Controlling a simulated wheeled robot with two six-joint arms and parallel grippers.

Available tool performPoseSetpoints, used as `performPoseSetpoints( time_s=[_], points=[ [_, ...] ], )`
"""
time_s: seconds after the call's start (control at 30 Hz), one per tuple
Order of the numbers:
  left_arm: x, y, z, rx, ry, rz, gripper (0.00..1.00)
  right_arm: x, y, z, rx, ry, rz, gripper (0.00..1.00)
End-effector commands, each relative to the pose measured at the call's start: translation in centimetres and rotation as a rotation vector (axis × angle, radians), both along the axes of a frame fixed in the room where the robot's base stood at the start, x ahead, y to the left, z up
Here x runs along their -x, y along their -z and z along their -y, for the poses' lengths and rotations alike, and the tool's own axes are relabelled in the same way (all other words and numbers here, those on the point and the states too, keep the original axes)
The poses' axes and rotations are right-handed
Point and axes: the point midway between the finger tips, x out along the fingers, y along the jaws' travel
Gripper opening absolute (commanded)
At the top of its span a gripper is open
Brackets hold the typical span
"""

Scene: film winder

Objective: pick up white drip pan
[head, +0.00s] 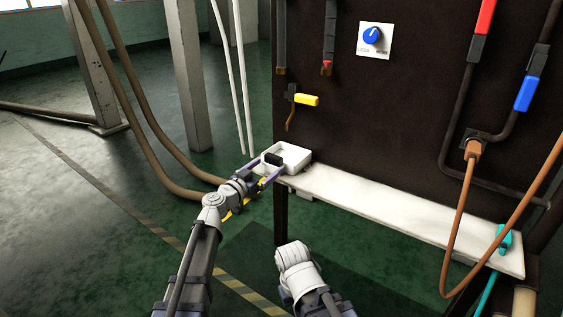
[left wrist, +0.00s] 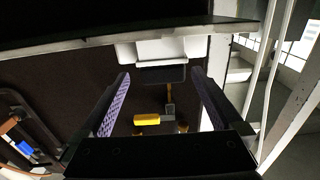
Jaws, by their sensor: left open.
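The white drip pan (head: 296,153) is a shallow open tray at the left end of a white shelf, against a dark panel. A black block-like part (head: 273,159) shows at its near left side; I cannot tell whether it is the pan's handle. My left gripper (head: 266,167) is open, its purple-lined fingers reaching to the pan's near left side, around the black part. In the left wrist view a white shape, likely the pan (left wrist: 165,48), lies just beyond the spread fingers (left wrist: 161,73). No firm contact can be made out. My right gripper does not show.
The white shelf (head: 400,212) runs right to a teal item (head: 503,240). Above are a yellow-handled valve (head: 306,100) and a blue knob (head: 371,36). An orange cable (head: 460,220) hangs at right. Thin white pipes (head: 238,80) stand left of the pan. The floor at left is open.

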Motion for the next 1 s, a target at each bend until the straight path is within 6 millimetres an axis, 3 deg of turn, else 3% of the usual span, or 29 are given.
performPoseSetpoints(
  time_s=[0.17,0.43,0.7,1.0],
  points=[
    [-0.9,-0.3,0.5,0.0,0.001,0.0,1.0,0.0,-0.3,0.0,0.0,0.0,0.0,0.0],
    [-4.1,-0.7,2.4,0.0,0.002,0.0,1.0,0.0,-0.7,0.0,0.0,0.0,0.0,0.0],
    [-4.3,-0.7,2.7,-0.001,0.001,-0.001,1.0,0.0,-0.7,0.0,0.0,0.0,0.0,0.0],
    [-4.3,-0.7,2.7,-0.001,0.001,-0.001,0.67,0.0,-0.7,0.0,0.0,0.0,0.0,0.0]
  ],
)
